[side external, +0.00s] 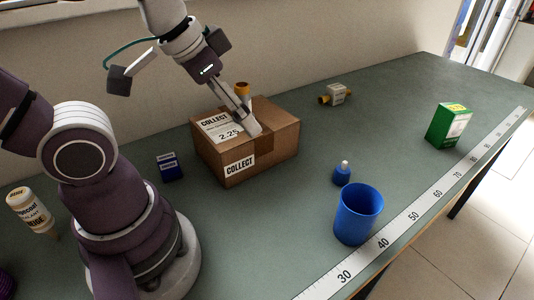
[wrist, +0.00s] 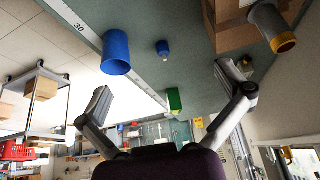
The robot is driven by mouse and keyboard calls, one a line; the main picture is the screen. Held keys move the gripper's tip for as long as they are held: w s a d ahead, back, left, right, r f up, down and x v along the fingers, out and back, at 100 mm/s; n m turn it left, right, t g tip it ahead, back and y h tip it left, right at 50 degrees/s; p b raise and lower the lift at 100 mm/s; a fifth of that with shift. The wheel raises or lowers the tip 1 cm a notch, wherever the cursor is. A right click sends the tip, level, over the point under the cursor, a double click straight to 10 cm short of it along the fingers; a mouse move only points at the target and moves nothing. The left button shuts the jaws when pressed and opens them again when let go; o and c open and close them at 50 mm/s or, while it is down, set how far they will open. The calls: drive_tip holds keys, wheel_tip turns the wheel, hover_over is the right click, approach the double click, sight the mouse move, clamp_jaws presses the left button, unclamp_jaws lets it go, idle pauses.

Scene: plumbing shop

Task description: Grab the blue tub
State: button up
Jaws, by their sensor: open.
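The blue tub (side external: 358,215) stands upright and open-topped at the front right of the bench, beside the measuring strip. It also shows in the wrist view (wrist: 116,52), at the upper left. My gripper (side external: 246,118) is over the cardboard box, well to the left of the tub and apart from it. In the wrist view its two fingers (wrist: 165,90) are spread wide with nothing between them. Whether a finger touches the box cannot be told.
The cardboard box (side external: 232,170) stands mid-bench. A small blue bottle (side external: 342,175) is just behind the tub.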

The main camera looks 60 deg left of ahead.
drive_tip(key=w+d+f+m+h, duration=0.3)
drive_tip(key=w+d+f+m, duration=0.1)
drive_tip(key=w+d+m, duration=0.3)
drive_tip(key=m+g+h, duration=0.1)
approach(361, 203)
drive_tip(key=s+d, duration=0.1)
drive_tip(key=d, duration=0.2)
drive_tip(key=x, duration=0.6)
drive_tip(key=shift+s+a+f, duration=0.1)
drive_tip(key=shift+a+f, duration=0.1)
drive_tip(key=c, duration=1)
